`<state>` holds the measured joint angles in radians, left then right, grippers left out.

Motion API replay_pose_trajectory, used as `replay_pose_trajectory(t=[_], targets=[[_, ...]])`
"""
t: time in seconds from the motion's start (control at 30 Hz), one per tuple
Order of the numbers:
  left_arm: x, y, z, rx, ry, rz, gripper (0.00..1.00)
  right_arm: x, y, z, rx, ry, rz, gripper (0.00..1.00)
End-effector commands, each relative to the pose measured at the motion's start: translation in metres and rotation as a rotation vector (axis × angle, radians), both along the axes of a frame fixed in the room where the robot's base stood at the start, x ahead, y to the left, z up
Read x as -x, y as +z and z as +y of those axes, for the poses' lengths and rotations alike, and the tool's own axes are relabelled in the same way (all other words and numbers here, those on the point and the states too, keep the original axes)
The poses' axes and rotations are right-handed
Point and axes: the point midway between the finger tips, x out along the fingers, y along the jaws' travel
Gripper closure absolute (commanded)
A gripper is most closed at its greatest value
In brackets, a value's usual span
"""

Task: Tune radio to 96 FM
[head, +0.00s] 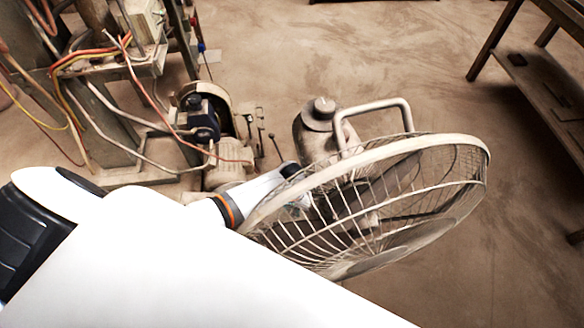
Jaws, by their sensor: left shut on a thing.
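No radio shows in the head view. My left gripper (303,197) is at the fan, partly hidden by the cage wires. It is shut on the fan, though the exact part between its fingers is hard to make out. My right gripper is not in view.
A machine with a motor (226,172) and loose coloured cables stands at the upper left, close to my left arm. A wooden table (545,85) is at the upper right. The brown floor (400,50) is clear between them and at the lower right.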

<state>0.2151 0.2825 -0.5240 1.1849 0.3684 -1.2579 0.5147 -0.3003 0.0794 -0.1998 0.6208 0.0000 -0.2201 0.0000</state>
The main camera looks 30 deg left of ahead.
Motion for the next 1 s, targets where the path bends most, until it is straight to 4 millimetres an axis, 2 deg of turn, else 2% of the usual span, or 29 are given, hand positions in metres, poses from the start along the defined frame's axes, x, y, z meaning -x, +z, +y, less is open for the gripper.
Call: replay_pose_trajectory(t=[0.03,0.4,0.7,1.0], targets=[[0.001,0.005,-0.001,0.003,0.046,0.004,0.93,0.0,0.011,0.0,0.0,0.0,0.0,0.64],[0.0,0.004,-0.002,0.001,0.399,0.004,0.93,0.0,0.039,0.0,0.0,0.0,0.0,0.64],[-0.001,0.003,-0.003,0.002,0.662,0.002,0.93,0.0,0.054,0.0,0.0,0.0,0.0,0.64],[-0.001,0.001,-0.002,0.001,0.842,0.0,0.93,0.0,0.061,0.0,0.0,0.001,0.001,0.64]])
